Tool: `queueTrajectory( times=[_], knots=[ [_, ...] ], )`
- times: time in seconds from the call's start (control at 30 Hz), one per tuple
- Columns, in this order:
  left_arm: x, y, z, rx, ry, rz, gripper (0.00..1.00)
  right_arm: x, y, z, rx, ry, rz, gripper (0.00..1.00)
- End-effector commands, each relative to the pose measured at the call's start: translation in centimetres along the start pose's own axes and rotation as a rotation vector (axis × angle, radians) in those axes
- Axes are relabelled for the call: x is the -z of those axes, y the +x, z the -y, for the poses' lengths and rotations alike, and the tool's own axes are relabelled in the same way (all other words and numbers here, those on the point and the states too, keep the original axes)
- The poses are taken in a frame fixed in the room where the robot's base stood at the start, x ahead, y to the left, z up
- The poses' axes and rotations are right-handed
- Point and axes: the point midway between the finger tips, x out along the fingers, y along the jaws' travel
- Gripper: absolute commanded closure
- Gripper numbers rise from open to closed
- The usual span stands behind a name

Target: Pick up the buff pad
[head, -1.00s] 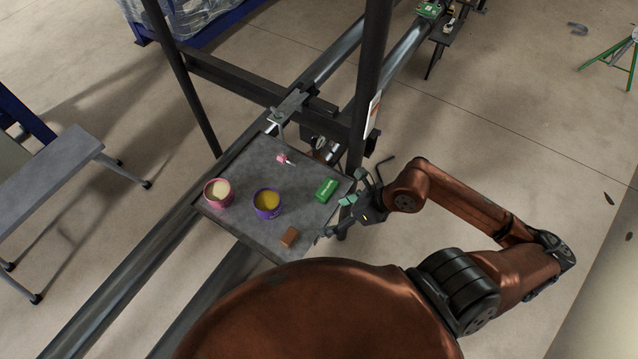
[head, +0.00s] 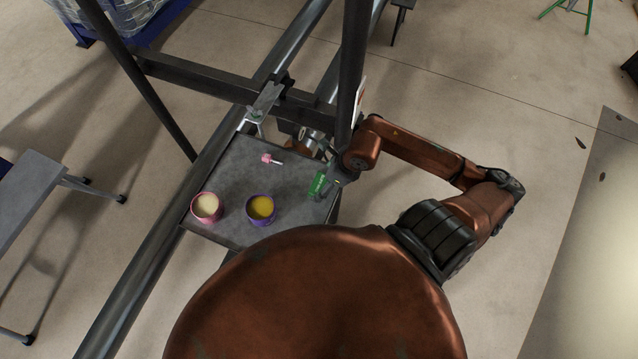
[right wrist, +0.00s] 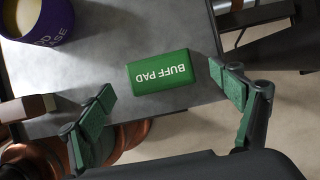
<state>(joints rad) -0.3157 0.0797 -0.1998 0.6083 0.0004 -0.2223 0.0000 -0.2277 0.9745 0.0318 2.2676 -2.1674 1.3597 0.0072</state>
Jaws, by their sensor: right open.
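The buff pad is a green block with white lettering. It lies flat on the grey tray near its right edge in the head view (head: 318,184). In the right wrist view the buff pad (right wrist: 160,73) sits ahead of the fingers, its label upside down. My right gripper (right wrist: 168,95) is open, with one green-padded finger to each side of the pad and neither seen touching it. In the head view my right gripper (head: 330,182) is over the tray's right edge, partly covering the pad. My left gripper is not in view.
The grey tray (head: 235,165) also holds a pink tub (head: 206,208), a purple tub (head: 261,210) and a small pink-headed tool (head: 271,159). A dark upright post (head: 352,75) stands close behind my right wrist. A brown block (right wrist: 27,108) shows beside the left finger.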

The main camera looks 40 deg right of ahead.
Motion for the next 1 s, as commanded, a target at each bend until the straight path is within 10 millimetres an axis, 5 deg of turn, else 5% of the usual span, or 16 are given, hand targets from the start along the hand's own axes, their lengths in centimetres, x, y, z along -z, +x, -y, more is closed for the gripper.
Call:
queueTrajectory(
  times=[0.17,0.43,1.0],
  knots=[
    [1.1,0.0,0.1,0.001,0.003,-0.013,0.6,0.0,2.1,0.1,0.0,0.003,0.001,0.15],
    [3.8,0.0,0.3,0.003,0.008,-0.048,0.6,0.1,2.4,0.1,0.001,0.003,0.0,0.15],
    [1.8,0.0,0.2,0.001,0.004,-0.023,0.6,0.2,2.3,0.1,0.002,0.004,0.0,0.53]
  ],
)
